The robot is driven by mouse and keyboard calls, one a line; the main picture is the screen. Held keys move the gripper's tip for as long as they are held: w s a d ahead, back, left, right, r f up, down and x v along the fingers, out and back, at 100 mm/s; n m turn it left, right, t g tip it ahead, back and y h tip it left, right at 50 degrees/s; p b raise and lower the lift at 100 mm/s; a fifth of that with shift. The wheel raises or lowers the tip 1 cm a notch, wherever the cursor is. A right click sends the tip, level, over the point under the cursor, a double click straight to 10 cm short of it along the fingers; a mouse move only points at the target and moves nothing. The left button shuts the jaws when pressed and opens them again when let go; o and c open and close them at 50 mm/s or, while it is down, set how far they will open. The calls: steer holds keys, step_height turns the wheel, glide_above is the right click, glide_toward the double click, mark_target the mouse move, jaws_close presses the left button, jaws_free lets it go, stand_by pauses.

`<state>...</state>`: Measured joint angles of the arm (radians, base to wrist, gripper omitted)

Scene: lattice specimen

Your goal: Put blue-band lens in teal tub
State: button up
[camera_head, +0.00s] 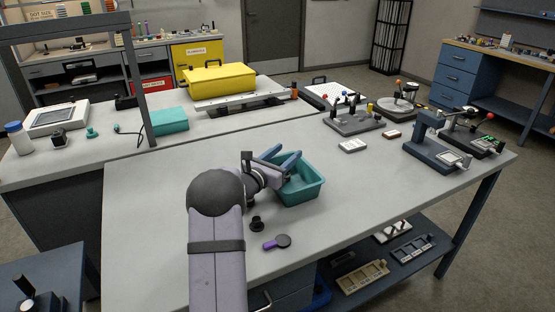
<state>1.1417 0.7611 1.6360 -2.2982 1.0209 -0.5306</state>
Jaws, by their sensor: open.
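The teal tub (309,190) stands on the grey bench, right of my arm. My gripper (283,157) is over the tub's back left part, its blue-grey fingers spread apart. I see nothing between the fingers, and the gripper and wrist hide part of the tub's inside. I cannot pick out a lens with a blue band. A small black cylindrical piece (257,224) stands on the bench in front of the tub, but no blue band shows on it. Whether anything lies in the tub is too hidden to tell.
A white block (352,146), a fixture with knobs (354,118) and a dark press (433,145) stand to the right.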

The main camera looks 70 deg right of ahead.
steer(key=shift+r+p, duration=0.8)
steer(key=shift+p, duration=0.15)
steer(key=b+v, duration=0.3)
steer(key=v, duration=0.9)
steer(key=shift+f, duration=0.25)
